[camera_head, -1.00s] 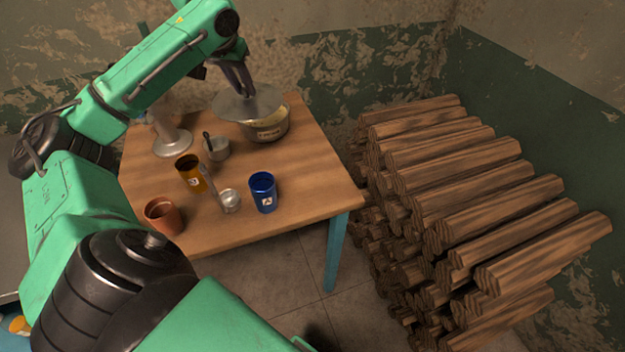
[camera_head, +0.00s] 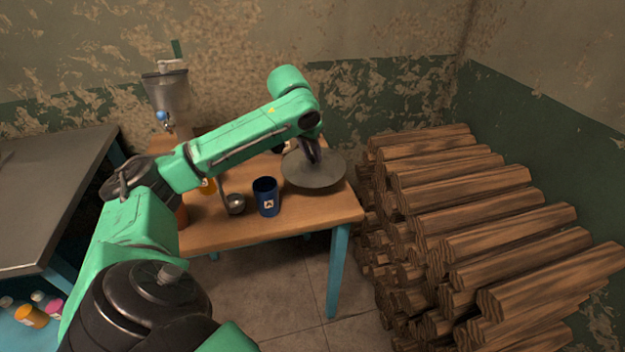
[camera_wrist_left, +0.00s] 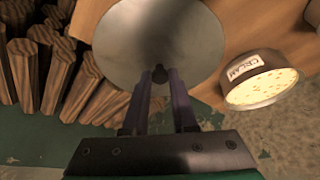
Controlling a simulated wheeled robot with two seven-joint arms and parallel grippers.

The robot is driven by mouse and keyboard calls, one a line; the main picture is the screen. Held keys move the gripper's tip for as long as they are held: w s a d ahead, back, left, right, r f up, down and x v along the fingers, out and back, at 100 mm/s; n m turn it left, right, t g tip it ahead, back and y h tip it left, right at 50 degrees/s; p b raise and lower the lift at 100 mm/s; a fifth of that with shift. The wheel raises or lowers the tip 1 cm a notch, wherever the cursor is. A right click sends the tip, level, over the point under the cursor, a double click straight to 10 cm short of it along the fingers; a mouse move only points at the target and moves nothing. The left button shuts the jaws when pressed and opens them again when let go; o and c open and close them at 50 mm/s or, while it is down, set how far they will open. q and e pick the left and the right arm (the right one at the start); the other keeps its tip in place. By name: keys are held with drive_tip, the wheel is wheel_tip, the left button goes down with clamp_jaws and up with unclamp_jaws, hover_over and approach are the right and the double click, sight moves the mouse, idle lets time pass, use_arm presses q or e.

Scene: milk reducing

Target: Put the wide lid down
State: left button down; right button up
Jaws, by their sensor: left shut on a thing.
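The wide lid (camera_head: 318,176) is a grey metal disc at the right end of the wooden table in the head view. My left gripper (camera_head: 312,152) is above it and shut on its knob. In the left wrist view the lid (camera_wrist_left: 165,30) lies below the fingertips, with the dark knob between them (camera_wrist_left: 160,75). I cannot tell whether the lid touches the tabletop. The pot (camera_wrist_left: 262,85), with pale contents and a label, stands uncovered beside the lid in the wrist view; my arm hides it in the head view. My right gripper is not in view.
A blue cup (camera_head: 265,197) and a metal ladle (camera_head: 235,204) stand left of the lid on the wooden table (camera_head: 290,228). A metal separator (camera_head: 167,95) stands at the back left. Stacked logs (camera_head: 470,215) rise to the right of the table.

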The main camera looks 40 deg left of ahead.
sight(310, 169)
use_arm(q)
wheel_tip(310, 169, down, 7)
drive_tip(key=shift+f, duration=0.1)
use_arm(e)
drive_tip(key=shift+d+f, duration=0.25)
use_arm(q)
drive_tip(key=c, duration=0.7)
unclamp_jaws()
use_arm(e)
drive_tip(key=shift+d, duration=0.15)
use_arm(q)
drive_tip(key=v, duration=1.2)
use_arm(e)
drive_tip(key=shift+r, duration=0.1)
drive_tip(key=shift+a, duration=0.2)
